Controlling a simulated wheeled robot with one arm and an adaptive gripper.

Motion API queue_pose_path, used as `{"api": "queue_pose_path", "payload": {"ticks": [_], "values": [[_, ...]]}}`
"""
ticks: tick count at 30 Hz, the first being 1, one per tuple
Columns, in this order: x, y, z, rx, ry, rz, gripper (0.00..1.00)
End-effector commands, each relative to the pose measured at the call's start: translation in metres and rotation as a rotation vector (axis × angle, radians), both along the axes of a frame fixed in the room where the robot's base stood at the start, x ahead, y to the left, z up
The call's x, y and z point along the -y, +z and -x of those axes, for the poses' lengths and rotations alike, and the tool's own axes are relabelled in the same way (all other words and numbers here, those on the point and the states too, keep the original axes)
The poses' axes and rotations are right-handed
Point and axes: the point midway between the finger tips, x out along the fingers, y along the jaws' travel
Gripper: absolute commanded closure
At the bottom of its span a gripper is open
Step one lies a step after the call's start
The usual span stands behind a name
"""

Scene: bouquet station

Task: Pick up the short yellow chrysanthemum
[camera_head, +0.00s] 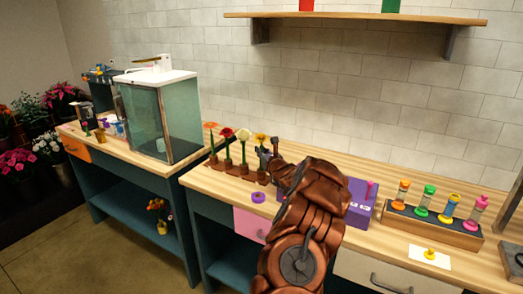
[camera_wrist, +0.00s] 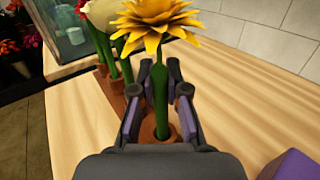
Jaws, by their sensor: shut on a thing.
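The yellow chrysanthemum (camera_wrist: 158,22) has a broad yellow head on a green stem and stands at the right end of a row of flowers. It also shows in the head view (camera_head: 261,137). My gripper (camera_wrist: 160,95) is shut on its green stem, below the head, with a finger on each side. The stem's lower end sits in a round brown socket (camera_wrist: 150,131) of the wooden flower holder (camera_head: 228,170). The flower is upright. In the head view my gripper (camera_head: 268,158) is partly hidden by my arm.
Red and white flowers (camera_head: 243,135) stand close to the left in the same holder. A purple ring (camera_head: 258,197) lies in front of it. A purple box (camera_head: 358,198) stands right, behind my arm. A rack of coloured bottles (camera_head: 432,225) and a white card (camera_head: 429,258) are further right.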

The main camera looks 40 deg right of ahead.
Motion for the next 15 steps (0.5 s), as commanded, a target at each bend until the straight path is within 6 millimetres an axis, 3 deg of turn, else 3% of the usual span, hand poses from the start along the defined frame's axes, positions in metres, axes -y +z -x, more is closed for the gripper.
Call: {"api": "queue_pose_path", "payload": {"ticks": [5, 15], "values": [[0.000, 0.016, 0.000, 0.003, 0.000, 0.002, 1.00], [0.000, 0.074, 0.000, 0.003, -0.001, 0.004, 1.00]]}}
